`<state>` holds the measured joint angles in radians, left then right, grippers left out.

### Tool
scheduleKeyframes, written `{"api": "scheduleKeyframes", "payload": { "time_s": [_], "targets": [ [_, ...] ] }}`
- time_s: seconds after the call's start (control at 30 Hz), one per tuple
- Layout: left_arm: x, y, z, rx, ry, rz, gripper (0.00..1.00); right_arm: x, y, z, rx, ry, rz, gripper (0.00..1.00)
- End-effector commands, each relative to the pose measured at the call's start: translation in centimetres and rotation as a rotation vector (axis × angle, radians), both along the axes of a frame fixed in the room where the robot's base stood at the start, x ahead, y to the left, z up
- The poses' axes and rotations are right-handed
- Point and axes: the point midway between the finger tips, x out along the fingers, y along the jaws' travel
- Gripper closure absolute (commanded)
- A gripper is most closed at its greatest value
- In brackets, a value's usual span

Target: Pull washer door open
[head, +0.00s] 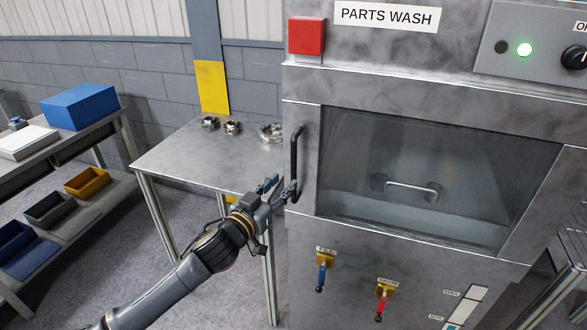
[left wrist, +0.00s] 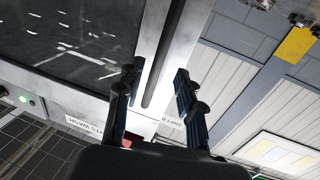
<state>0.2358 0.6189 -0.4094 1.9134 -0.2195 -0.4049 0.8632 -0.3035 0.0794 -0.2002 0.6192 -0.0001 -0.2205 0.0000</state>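The parts washer is a grey metal cabinet with a door (head: 430,215) that has a dark glass window and looks closed. Its black vertical handle (head: 297,163) runs along the door's left edge. My left gripper (head: 278,188) is at the lower end of this handle, coming from the left. In the left wrist view, the gripper (left wrist: 158,72) is open, and the black handle (left wrist: 165,50) shows in the gap between its two fingers. I cannot tell whether the fingertips reach around the handle or touch it. My right gripper is not in view.
A metal table (head: 190,155) with several metal parts stands left of the washer, close behind my left arm. A blue valve lever (head: 321,275) and a red one (head: 382,302) stick out below the door. A shelf bench (head: 70,155) with bins is at far left.

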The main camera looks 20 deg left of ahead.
Motion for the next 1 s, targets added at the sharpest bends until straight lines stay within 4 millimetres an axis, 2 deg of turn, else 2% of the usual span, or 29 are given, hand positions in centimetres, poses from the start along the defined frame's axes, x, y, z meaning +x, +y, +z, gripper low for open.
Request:
{"api": "scheduleKeyframes", "payload": {
  "time_s": [0.1, 0.3, 0.5, 0.77, 0.8, 0.97, 1.0],
  "targets": [
    [2.4, -0.6, 0.4, -0.001, -0.002, 0.001, 0.63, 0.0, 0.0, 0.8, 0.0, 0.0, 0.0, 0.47],
    [5.0, -1.2, 0.1, -0.001, 0.0, 0.0, 0.63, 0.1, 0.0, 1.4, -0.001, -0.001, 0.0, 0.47],
    [6.1, -1.5, 0.1, 0.001, -0.001, -0.001, 0.63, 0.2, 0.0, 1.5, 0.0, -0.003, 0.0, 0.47],
    [6.2, -1.5, 0.0, 0.0, 0.0, -0.001, 0.63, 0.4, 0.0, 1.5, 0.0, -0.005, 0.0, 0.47],
    [6.2, -1.5, 0.0, 0.0, 0.0, -0.001, 0.65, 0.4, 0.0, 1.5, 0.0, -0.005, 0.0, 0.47],
    [6.2, -1.5, 0.0, 0.0, 0.0, -0.001, 0.98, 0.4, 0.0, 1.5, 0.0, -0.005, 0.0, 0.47],
    [6.2, -1.5, 0.0, 0.0, 0.0, -0.001, 1.0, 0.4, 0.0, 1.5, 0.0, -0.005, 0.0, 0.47]
  ]
}}
